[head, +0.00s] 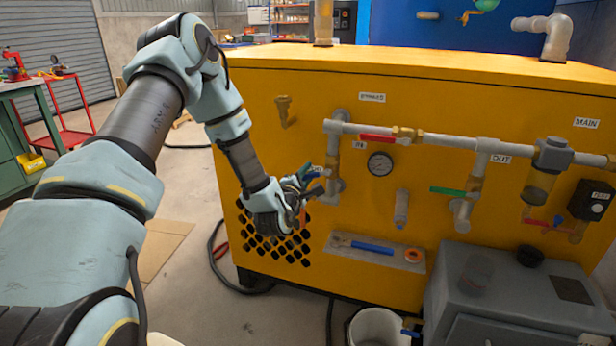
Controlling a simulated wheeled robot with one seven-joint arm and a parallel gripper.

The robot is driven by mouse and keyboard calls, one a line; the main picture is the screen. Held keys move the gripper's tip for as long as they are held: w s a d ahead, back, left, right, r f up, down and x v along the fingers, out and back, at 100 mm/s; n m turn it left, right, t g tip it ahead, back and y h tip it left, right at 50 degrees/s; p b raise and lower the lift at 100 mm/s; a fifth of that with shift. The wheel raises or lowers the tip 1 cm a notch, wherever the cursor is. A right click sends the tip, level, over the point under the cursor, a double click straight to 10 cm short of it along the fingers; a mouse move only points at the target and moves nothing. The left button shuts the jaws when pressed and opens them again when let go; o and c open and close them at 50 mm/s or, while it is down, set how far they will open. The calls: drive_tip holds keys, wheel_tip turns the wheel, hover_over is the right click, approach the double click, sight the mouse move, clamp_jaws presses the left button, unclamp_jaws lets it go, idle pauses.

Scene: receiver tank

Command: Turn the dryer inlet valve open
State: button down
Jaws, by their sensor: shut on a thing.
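The dryer inlet valve (333,178) sits on the vertical pipe at the left end of the pipework, left of the "IN" label (360,145). My gripper (312,186) is at this valve, reaching in from the left in front of the yellow cabinet. It is shut on the valve's handle. The fingers and wrist hide most of the handle, so its exact angle cannot be told. A bit of blue shows by the fingertips and a bit of orange-red lower at the hand; I cannot tell which part is the handle.
A red-handled valve (376,137) and a pressure gauge (380,163) are close on the right. A green-handled valve (447,190) is by the "OUT" label. A grey box (500,290) and a bucket (377,328) stand lower right.

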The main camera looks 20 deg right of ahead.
drive_tip(key=shift+s+d+f+n+b, duration=0.15)
drive_tip(key=shift+f+n+b, duration=0.35)
drive_tip(key=shift+n, duration=0.3)
drive_tip(key=c, duration=0.8)
unclamp_jaws()
drive_tip(key=b+v, duration=0.1)
drive_tip(key=v, duration=1)
